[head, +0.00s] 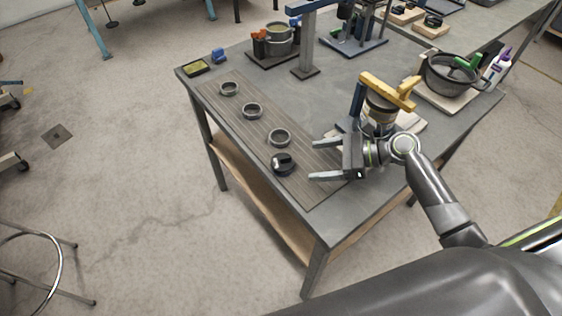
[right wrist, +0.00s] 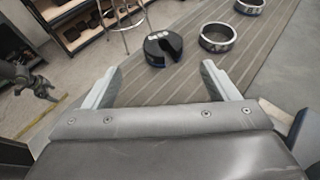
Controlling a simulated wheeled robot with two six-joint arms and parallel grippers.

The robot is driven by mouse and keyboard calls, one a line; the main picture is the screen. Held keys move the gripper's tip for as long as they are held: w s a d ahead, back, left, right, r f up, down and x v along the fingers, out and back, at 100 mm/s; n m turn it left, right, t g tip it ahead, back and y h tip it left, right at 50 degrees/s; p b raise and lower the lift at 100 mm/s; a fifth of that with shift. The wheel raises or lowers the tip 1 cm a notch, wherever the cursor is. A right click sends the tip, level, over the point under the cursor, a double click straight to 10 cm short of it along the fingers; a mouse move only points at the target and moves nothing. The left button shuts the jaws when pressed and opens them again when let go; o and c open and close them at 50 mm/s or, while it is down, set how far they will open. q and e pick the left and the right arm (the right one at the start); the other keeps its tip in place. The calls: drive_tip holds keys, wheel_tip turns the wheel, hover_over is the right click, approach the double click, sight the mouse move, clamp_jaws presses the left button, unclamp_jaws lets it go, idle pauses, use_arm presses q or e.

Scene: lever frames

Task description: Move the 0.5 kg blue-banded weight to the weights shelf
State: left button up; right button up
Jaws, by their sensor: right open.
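A black slotted weight (head: 283,163) lies on the ribbed mat (head: 240,118) at the near end of a row of metal rings. It also shows in the right wrist view (right wrist: 160,50), ahead of the fingertips, with a faint blue trace low on its side. My right gripper (head: 314,160) is open and empty over the mat, just right of the weight and apart from it. In the right wrist view its fingers (right wrist: 161,69) stand wide apart. A shelf unit with dark items (right wrist: 75,28) shows at the upper left there; I cannot tell whether it is the weights shelf.
Several rings (head: 280,138) lie on the mat beyond the weight. A yellow-topped fixture (head: 388,90) stands close behind my right gripper. A pot (head: 448,75) sits at the right side of the table. A stool (head: 45,250) stands on the open floor to the left.

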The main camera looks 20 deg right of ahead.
sight(279, 162)
drive_tip(key=x, duration=0.5)
drive_tip(key=shift+p, duration=0.3)
drive_tip(key=x, duration=0.3)
drive_tip(key=p+x, duration=0.1)
drive_tip(key=x, duration=0.1)
drive_tip(key=shift+w+a+r, duration=0.1)
drive_tip(key=shift+w+r, duration=0.1)
drive_tip(key=shift+w, duration=0.05)
drive_tip(key=shift+w+a+f, duration=0.15)
drive_tip(key=shift+a+f, duration=0.1)
drive_tip(key=shift+a, duration=0.05)
use_arm(q)
drive_tip(key=shift+w+r, duration=0.9)
drive_tip(key=shift+r, duration=0.15)
use_arm(e)
drive_tip(key=shift+d, duration=0.1)
drive_tip(key=shift+c, duration=1.3)
use_arm(q)
drive_tip(key=shift+w, duration=0.1)
use_arm(e)
drive_tip(key=shift+r, duration=0.1)
drive_tip(key=c, duration=1.2)
